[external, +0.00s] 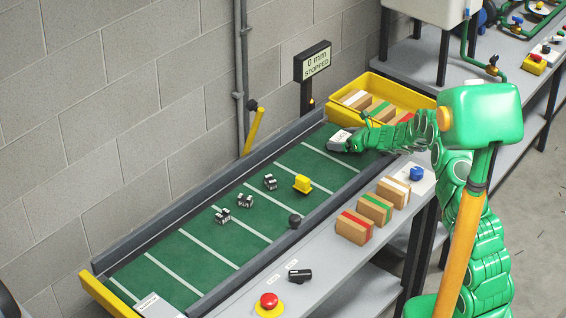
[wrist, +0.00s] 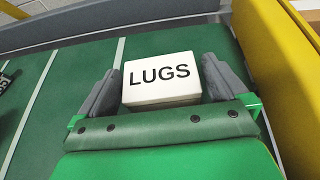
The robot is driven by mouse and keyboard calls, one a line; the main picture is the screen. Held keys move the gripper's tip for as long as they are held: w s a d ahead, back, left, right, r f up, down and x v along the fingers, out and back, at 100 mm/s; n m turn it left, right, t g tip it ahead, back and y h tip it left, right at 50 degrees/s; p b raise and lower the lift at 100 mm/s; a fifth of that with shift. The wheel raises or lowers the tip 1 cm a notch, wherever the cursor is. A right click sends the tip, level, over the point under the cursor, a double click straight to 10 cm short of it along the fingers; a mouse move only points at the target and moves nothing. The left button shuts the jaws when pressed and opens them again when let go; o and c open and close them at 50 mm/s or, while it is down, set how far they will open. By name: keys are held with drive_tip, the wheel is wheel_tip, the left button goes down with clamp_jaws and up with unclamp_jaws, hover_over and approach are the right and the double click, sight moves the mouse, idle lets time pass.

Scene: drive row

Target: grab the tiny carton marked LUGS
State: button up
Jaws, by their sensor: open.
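The small white carton marked LUGS (wrist: 160,77) lies on the green belt (wrist: 60,100), its printed top facing up in the wrist view. My gripper (wrist: 160,85) is open, with one grey finger on each side of the carton. I cannot tell whether either finger touches it. In the external view the white carton (external: 340,139) sits at the far right end of the belt, and my gripper (external: 345,143) reaches it from the right.
A yellow bin (external: 362,82) with several boxes stands just beyond the belt's far end. The dark side rail (external: 205,175) runs along the wall. A yellow item (external: 302,184) and several dark blocks (external: 245,201) sit farther down the belt. A display (external: 313,62) reads 0 mm STOPPED.

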sight(342, 138)
drive_tip(key=shift+c, duration=0.2)
drive_tip(key=c, duration=0.9)
drive_tip(key=shift+c, duration=0.3)
drive_tip(key=shift+r, duration=0.55)
wheel_tip(342, 138, up, 2)
drive_tip(key=shift+r, duration=0.2)
drive_tip(key=s+d+r, duration=0.3)
drive_tip(key=s+r, duration=0.6)
drive_tip(key=s, duration=0.4)
drive_tip(key=shift+s+d+r, duration=0.2)
drive_tip(key=shift+d+r, duration=0.1)
drive_tip(key=shift+d, duration=0.1)
